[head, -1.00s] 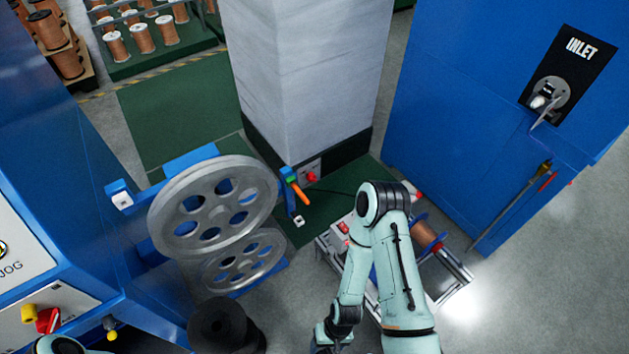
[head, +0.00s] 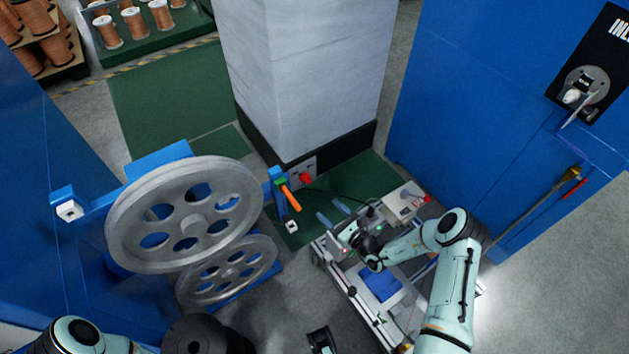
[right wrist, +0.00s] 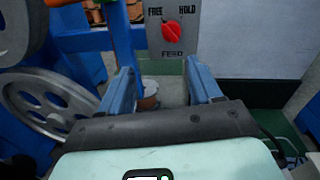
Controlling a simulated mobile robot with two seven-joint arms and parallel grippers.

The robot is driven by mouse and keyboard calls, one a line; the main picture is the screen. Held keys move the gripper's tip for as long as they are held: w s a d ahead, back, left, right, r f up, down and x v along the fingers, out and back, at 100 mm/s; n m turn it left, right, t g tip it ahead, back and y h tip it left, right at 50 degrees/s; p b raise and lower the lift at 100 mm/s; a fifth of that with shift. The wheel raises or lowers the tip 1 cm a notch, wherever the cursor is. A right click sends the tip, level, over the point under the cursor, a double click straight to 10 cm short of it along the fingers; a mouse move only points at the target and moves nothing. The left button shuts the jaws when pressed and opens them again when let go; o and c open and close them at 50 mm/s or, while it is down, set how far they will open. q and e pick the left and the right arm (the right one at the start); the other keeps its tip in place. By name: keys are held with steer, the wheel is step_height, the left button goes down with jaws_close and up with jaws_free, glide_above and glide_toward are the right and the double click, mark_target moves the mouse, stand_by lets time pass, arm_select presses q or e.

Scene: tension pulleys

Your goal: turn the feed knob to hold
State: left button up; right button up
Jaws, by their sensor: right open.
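The feed knob (head: 306,178) is red and sits on a grey plate low on the pale pillar. It shows larger in the right wrist view (right wrist: 171,32), between the printed words FREE and HOLD, above FEED. Its exact pointing direction is hard to tell. My right gripper (head: 333,212) is open and empty, reaching toward the pillar but apart from the knob. In the right wrist view its two blue fingers (right wrist: 160,88) are spread, with the knob beyond and above their tips.
An orange handle (head: 290,198) on a blue post stands just left of the knob. Large grey pulleys (head: 186,215) are further left. A metal-framed bench (head: 350,290) lies under my right arm. A blue cabinet (head: 480,120) stands on the right.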

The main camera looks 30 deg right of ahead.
mark_target(309, 182)
steer(key=shift+m+h, duration=0.3)
steer(key=shift+h, duration=0.1)
steer(key=x, duration=0.4)
steer(key=d+b+x, duration=0.1)
steer(key=x, duration=0.4)
steer(key=b+x, duration=0.1)
steer(key=x, duration=0.3)
steer(key=shift+w+d+r, duration=0.2)
steer(key=shift+w+r, duration=0.15)
steer(key=shift+w, duration=0.05)
steer(key=c, duration=1)
